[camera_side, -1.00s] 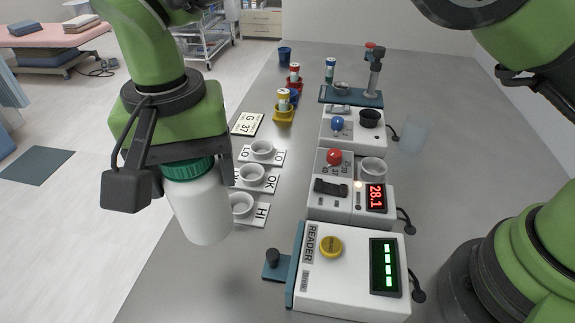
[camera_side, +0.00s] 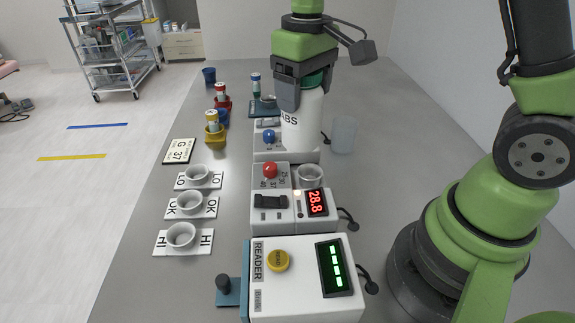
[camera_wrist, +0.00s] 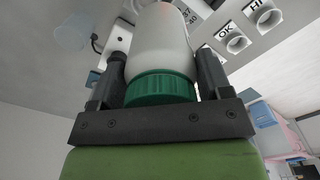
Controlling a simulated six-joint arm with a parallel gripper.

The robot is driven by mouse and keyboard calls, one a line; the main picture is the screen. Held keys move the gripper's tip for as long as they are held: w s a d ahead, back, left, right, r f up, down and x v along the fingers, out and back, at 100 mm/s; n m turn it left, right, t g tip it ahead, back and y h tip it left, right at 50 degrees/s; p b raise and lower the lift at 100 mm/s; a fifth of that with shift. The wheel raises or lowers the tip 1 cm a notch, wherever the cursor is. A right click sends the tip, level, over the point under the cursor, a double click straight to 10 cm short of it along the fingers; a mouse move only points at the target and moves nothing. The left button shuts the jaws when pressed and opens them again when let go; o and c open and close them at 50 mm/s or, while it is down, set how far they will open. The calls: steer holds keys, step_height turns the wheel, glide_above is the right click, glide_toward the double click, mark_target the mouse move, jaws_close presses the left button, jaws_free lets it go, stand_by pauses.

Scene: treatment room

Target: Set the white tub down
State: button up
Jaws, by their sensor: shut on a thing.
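The white tub (camera_side: 303,128) with a green lid is upright, its printed label partly showing "BS". My gripper (camera_side: 303,85) is shut on it near the lid. In the side view the tub is in front of the device with the blue knob (camera_side: 269,137) and hides part of it; I cannot tell whether its bottom touches anything. In the wrist view the tub (camera_wrist: 160,45) and its green lid (camera_wrist: 160,87) are between the two fingers (camera_wrist: 160,80).
The reader box (camera_side: 291,262) is at the front, and the heater unit (camera_side: 268,222) displays 28.8. Cups stand on the LO, OK and HI cards (camera_side: 208,209) at left. A translucent cup (camera_side: 343,135) stands just right of the tub. Bare table lies along the right.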

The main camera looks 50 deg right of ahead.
mark_target(312, 147)
steer(key=s+f, duration=0.2)
steer(key=shift+s+f, duration=0.1)
steer(key=shift+f, duration=0.2)
steer(key=s+d+m, duration=0.2)
steer(key=d+m, duration=0.2)
steer(key=d, duration=0.8)
step_height(312, 147, down, 10)
steer(key=shift+w, duration=0.1)
steer(key=o, duration=1.4)
steer(key=shift+f, duration=0.1)
